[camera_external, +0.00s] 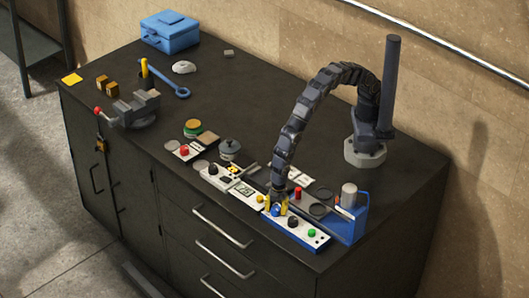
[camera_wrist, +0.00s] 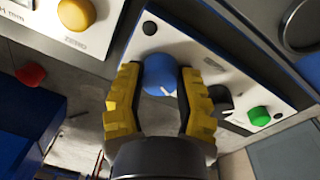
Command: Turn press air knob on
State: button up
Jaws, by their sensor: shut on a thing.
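The press control panel is a white-faced box with a blue base (camera_external: 306,236) at the front edge of the bench. A round blue knob (camera_wrist: 160,74) with a short white mark sits on it, and I take it for the air knob. My gripper (camera_external: 277,203) reaches down over the panel. In the wrist view its yellow ridged fingers (camera_wrist: 158,80) are closed on the two sides of the blue knob. The knob also shows between the fingers in the external view (camera_external: 275,211). A black knob (camera_wrist: 219,98) and a green button (camera_wrist: 259,115) sit beside it on the panel.
The blue press (camera_external: 349,226) with a metal cylinder stands close right of the panel. A white gauge box with a yellow button (camera_wrist: 75,14) sits close on the left. A vise (camera_external: 134,108) and a blue toolbox (camera_external: 170,33) are farther back.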

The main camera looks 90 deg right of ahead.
jog(key=m, duration=0.3)
jog(key=shift+f+m, duration=0.15)
jog(key=shift+m, duration=0.15)
jog(key=shift+s+m, duration=0.15)
jog(key=shift+m, duration=1.55)
jog(key=shift+h, duration=0.3)
jog(key=o, duration=1.1)
